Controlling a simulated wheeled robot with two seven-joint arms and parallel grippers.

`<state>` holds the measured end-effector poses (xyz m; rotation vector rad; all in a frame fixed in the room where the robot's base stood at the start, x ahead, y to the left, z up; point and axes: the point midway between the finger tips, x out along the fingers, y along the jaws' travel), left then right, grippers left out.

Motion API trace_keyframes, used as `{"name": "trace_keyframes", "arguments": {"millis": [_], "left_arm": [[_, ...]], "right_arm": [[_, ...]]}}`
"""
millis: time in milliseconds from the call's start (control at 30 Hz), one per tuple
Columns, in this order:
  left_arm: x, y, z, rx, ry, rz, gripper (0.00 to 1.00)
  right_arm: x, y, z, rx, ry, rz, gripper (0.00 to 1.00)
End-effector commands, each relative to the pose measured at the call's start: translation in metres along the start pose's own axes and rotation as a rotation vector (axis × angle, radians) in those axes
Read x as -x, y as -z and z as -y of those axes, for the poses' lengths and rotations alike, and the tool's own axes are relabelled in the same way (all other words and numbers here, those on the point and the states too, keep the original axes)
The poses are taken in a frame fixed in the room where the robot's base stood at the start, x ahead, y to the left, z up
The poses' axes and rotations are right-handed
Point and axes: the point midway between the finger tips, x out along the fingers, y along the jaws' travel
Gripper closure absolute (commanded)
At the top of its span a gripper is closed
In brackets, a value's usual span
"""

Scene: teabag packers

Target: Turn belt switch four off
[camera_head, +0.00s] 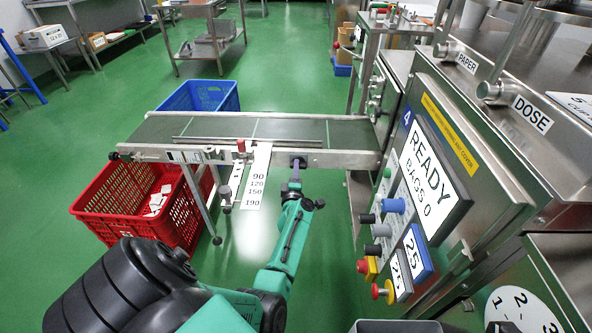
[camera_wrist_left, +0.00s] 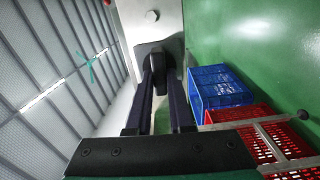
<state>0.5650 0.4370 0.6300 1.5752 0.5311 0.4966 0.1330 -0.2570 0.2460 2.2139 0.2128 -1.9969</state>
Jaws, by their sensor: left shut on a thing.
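A belt switch (camera_head: 298,162) with a dark housing sits on the near side rail of the conveyor, close to its right end. No number is readable on it. In the left wrist view its black knob (camera_wrist_left: 158,63) stands on a metal plate. My left gripper (camera_head: 296,178) reaches up to the switch from below in the head view. In the left wrist view the two dark fingers (camera_wrist_left: 164,92) lie on either side of the knob and are shut on it. The exact turn of the knob is hard to see. My right gripper is not in view.
The conveyor belt (camera_head: 345,133) runs across the middle. A red crate (camera_head: 125,205) with white teabags stands at its left, a blue crate (camera_head: 205,97) behind. The packing machine's panel (camera_head: 432,170), with knobs and a red stop button (camera_head: 382,292), stands at right. Green floor is open nearby.

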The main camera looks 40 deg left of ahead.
Motion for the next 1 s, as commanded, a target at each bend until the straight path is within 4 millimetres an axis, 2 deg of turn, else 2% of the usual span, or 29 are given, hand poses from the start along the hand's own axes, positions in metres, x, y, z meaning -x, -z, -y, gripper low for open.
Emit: {"name": "trace_keyframes", "arguments": {"millis": [200,700,733,800,1000], "left_arm": [[-0.0004,-0.0019,-0.0007,0.068,-0.001,0.004,1.00],[-0.0006,-0.0022,-0.0013,0.088,-0.002,0.005,1.00],[-0.0006,-0.0022,-0.0014,0.088,-0.002,0.004,0.72],[-0.0006,-0.0021,-0.0013,0.088,-0.002,0.004,0.50],[-0.0003,-0.0011,-0.0005,0.085,-0.001,0.002,0.50]], "right_arm": [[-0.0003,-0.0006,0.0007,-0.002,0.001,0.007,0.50],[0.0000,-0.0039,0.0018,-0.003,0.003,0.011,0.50],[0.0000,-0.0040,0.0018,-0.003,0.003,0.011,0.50],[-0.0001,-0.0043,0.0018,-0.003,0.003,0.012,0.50],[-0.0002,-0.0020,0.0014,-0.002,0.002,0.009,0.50]]}}
